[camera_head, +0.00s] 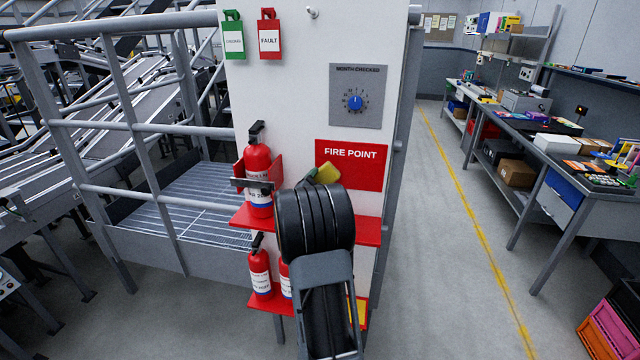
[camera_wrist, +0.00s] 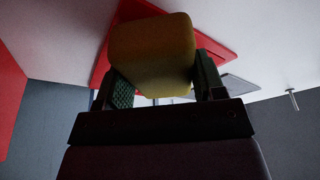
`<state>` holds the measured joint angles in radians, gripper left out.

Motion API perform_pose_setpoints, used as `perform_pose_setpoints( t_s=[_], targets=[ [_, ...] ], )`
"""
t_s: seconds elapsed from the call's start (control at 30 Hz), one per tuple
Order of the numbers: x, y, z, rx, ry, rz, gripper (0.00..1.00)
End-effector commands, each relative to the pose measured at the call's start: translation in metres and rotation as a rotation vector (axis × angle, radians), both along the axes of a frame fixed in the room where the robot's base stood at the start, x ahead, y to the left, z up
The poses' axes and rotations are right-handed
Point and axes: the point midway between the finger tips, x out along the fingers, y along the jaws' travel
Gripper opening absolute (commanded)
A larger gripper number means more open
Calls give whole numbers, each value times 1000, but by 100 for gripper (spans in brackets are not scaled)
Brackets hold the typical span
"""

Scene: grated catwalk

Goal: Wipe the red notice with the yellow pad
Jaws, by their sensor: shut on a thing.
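The red notice (camera_head: 366,159) reads "FIRE POINT" and is on the white panel, below the grey dial plate. My gripper (camera_head: 319,175) is in front of the notice's lower left part. It is shut on the yellow pad (camera_head: 328,173). In the wrist view the pad (camera_wrist: 152,55) sits between the two fingers of my gripper (camera_wrist: 155,85), with the red notice (camera_wrist: 220,47) behind it. I cannot tell whether the pad touches the notice. My arm hides part of the shelf below.
A fire extinguisher (camera_head: 257,165) stands left of my arm, with more on the lower red shelf (camera_head: 268,303). A dial plate (camera_head: 357,96) is above the notice. Red and green tags (camera_head: 270,38) hang at top left. Clear floor (camera_head: 440,220) lies right of the panel.

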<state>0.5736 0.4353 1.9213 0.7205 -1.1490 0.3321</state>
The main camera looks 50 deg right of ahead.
Motion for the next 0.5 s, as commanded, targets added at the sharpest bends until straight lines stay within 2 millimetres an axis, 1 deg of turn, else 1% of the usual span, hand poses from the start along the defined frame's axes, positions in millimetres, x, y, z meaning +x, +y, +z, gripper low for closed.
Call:
perform_pose_setpoints(
  t_s=[0.5],
  targets=[
    [5,-9,0,0,0,0,33]
  ],
)
